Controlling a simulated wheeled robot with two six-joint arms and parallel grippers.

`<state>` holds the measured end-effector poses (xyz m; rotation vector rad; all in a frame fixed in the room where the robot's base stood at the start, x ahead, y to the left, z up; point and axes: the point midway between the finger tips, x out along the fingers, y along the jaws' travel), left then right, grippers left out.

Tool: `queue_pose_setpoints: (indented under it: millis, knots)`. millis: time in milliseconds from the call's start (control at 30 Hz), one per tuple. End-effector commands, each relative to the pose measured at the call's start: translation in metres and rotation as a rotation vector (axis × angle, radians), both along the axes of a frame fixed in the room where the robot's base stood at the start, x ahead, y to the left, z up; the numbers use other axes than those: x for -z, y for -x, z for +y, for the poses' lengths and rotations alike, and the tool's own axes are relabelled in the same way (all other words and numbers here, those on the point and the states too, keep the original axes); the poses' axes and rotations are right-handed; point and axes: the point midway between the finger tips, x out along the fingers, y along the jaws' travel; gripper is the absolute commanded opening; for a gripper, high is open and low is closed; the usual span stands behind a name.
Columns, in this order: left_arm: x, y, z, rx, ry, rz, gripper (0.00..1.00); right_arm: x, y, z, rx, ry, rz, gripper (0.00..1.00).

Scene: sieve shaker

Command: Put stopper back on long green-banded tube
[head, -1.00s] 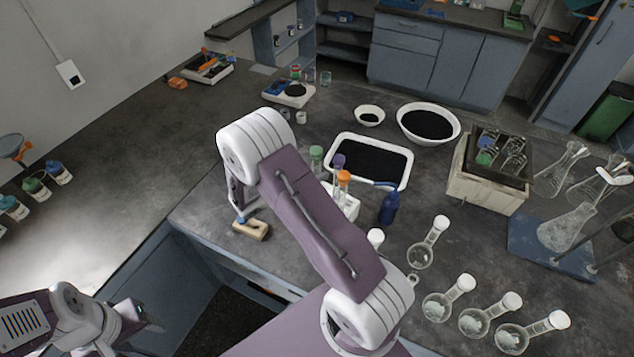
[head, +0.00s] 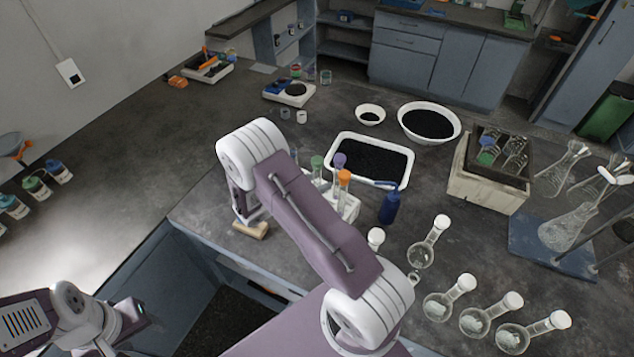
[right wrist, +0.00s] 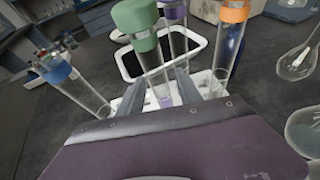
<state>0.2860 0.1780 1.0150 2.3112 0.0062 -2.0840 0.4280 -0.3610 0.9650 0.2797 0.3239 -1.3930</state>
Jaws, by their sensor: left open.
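Clear tubes with coloured stoppers stand by the white rack (head: 349,208). The green stopper (head: 317,161) tops a tube; it also shows large in the right wrist view (right wrist: 135,20). A purple stopper (head: 340,160), an orange stopper (head: 344,177) and a blue stopper (right wrist: 57,71) top other tubes. My right gripper (right wrist: 161,75) has its fingers apart, with the green-stoppered tube (right wrist: 152,62) appearing between them; contact is unclear. A purple band shows low there; which tube it belongs to is unclear. No green band is clear. My left gripper (head: 136,312) is open and empty at lower left.
A blue bottle (head: 389,207) stands right of the rack. A white tray (head: 408,170) of black grains lies behind it. A wooden block (head: 250,230) lies near the bench edge.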

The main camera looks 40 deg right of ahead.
Motion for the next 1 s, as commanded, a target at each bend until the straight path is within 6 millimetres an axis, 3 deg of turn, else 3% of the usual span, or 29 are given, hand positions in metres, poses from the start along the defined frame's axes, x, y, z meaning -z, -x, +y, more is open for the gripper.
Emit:
queue_pose_setpoints:
  millis: [167, 600, 800, 1000]
  knots:
    - [-0.001, 0.000, 0.000, 0.000, 0.000, 0.000, 0.55, -0.007, 0.000, 0.009, -0.003, -0.001, -0.003, 0.42]
    - [0.012, 0.000, 0.000, 0.000, 0.000, 0.000, 0.55, -0.042, 0.014, 0.095, -0.003, -0.002, -0.003, 0.42]
    - [0.013, 0.000, 0.000, 0.000, 0.000, 0.000, 0.55, -0.049, 0.017, 0.109, 0.000, -0.001, -0.001, 0.42]
    - [0.013, 0.000, 0.000, 0.000, 0.000, 0.000, 0.55, -0.050, 0.018, 0.110, 0.001, 0.000, 0.000, 0.42]
